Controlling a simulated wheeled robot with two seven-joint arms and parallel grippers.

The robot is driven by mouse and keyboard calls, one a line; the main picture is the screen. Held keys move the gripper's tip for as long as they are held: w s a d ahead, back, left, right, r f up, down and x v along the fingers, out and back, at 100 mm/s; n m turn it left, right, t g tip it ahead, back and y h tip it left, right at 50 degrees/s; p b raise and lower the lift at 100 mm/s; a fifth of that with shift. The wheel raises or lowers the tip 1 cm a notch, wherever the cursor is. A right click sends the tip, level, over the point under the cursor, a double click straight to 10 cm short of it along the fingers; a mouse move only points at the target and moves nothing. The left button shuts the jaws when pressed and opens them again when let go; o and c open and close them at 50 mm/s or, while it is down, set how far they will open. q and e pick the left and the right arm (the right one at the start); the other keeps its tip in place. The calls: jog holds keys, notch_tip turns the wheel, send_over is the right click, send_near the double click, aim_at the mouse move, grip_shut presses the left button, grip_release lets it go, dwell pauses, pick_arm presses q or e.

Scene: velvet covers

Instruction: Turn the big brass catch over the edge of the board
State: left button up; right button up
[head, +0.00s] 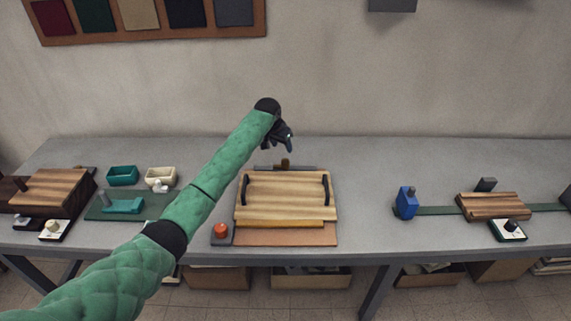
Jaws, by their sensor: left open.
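The wooden board (285,200) lies in the middle of the grey table, with a black handle at its left and right sides. The brass catch (285,162) is a small brown-gold piece on a dark bar at the board's far edge. It appears upright; its exact turn is too small to tell. My left gripper (288,146) hangs just above and behind the catch, open and apparently apart from it. My green-sleeved left arm crosses in from the lower left. My right gripper is not in view.
A red button on a grey box (221,233) stands at the board's near left corner. Teal and cream trays (122,175) and a wooden block (52,188) are at the left. A blue bottle-like piece (405,203) and a striped board (492,206) are at the right. Table between is clear.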

aim_at(285, 160)
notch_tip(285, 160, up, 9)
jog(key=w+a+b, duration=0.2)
jog(key=b, duration=0.1)
pick_arm(q)
jog(key=x, duration=0.3)
jog(key=p+x, duration=0.1)
jog(key=x, duration=0.2)
jog(key=p+x, duration=0.1)
jog(key=x, duration=0.2)
jog(key=shift+s+a+f, duration=0.2)
jog(key=shift+s+f, duration=0.05)
jog(key=shift+f, duration=0.25)
jog(key=shift+w+d+f, duration=0.1)
jog(key=shift+w+f, duration=0.1)
jog(key=shift+f, duration=0.45)
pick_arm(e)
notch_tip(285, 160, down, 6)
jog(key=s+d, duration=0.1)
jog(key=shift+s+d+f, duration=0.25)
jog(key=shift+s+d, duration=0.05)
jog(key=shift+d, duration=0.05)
pick_arm(q)
jog(key=shift+c, duration=0.2)
